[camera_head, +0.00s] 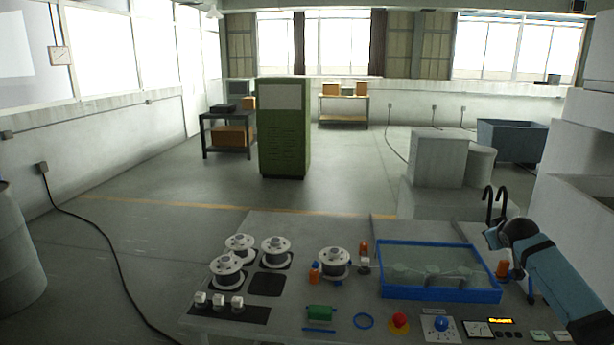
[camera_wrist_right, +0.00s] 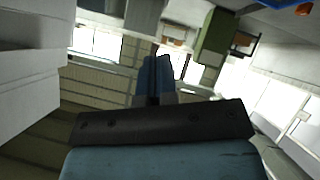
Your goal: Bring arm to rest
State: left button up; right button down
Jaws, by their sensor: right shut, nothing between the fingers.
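My right arm (camera_head: 560,275) comes in from the lower right in the head view, blue with dark joints, and reaches over the right end of the console. In the right wrist view my right gripper (camera_wrist_right: 156,66) shows as two blue fingers close together, shut and empty. It points out into the room, with windows and the green cabinet (camera_wrist_right: 214,38) beyond it, tilted in the picture. The fingers touch nothing that I can see. My left arm and gripper are not in view.
The console below holds several wire spools (camera_head: 276,250), a blue-rimmed tray (camera_head: 440,292), a red button (camera_head: 399,321) and a blue knob (camera_head: 441,324). White machine bodies (camera_head: 580,150) rise at the right.

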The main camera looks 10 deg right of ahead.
jog(key=w+a+r+n+t, duration=0.1)
jog(key=w+r+n+t, duration=0.25)
jog(key=r+t, duration=0.4)
jog(key=s+a+f+n+g+y, duration=0.1)
jog(key=s+a+f+y, duration=0.1)
jog(key=s+a+f, duration=0.55)
jog(key=s+a+f+g+y, duration=0.1)
jog(key=s+a+f+y, duration=0.15)
jog(key=a+f, duration=0.85)
jog(key=s+a+f+n+g+y, duration=0.1)
jog(key=s+a+f+g, duration=0.1)
jog(key=s+a+f, duration=0.7)
jog(key=s+a+f+m+g+y, duration=0.1)
jog(key=s+a+f, duration=0.4)
jog(key=s+a, duration=0.4)
jog(key=s+a+f+m+g+y, duration=0.1)
jog(key=s+a+f, duration=0.4)
jog(key=s, duration=1.1)
jog(key=a+y, duration=0.1)
jog(key=a, duration=0.2)
jog(key=shift+s+a+f+g, duration=0.15)
jog(key=shift+s+a+g, duration=0.2)
jog(key=shift+m, duration=0.25)
